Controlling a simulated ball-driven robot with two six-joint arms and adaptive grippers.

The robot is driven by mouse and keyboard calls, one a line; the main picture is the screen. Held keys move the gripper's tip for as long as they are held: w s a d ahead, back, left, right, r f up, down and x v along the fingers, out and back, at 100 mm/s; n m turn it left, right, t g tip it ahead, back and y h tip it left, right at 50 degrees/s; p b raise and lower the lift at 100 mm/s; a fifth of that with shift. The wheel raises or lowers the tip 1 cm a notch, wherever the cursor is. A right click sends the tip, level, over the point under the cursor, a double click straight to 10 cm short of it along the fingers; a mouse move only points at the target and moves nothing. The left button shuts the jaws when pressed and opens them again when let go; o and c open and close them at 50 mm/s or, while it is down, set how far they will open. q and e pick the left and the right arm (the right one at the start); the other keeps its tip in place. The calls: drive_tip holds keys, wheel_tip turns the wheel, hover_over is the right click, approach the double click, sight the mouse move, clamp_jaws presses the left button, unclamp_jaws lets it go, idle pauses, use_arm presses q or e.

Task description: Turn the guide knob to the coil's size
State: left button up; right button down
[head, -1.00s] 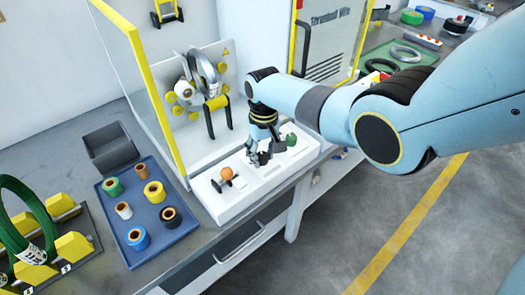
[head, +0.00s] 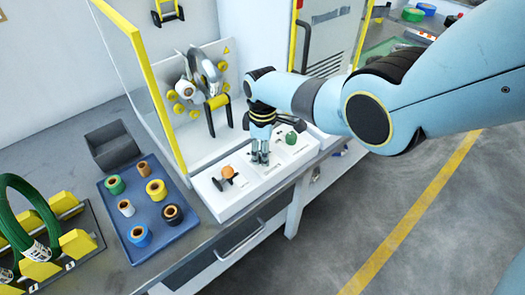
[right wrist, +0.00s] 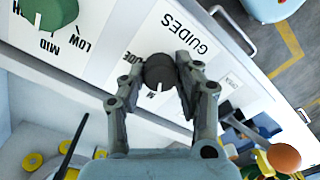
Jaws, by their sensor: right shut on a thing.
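The guide knob (right wrist: 159,72) is a small dark round knob with a white pointer mark, on a white panel beside the printed word GUIDES. The pointer is on the side of a printed M; other size letters are partly hidden by my fingers. My right gripper (head: 260,160) stands over the panel, fingers down. In the right wrist view its fingers (right wrist: 158,68) are shut on the knob, one on each side. A green coil (head: 24,228) stands upright in a yellow-block rack at the far left. My left gripper does not show.
A green knob (head: 291,138) with LOW and MID marks sits beside the guide knob. An orange ball lever (head: 228,171) is on the other side. A blue tray (head: 113,232) holds several tape rolls. The wrapping machine (head: 207,85) stands behind the panel.

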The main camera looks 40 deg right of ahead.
drive_tip(key=n, duration=0.4)
drive_tip(key=shift+n, duration=2.3)
drive_tip(key=c, duration=0.9)
unclamp_jaws()
drive_tip(key=shift+c, duration=0.2)
wheel_tip(320, 180, up, 12)
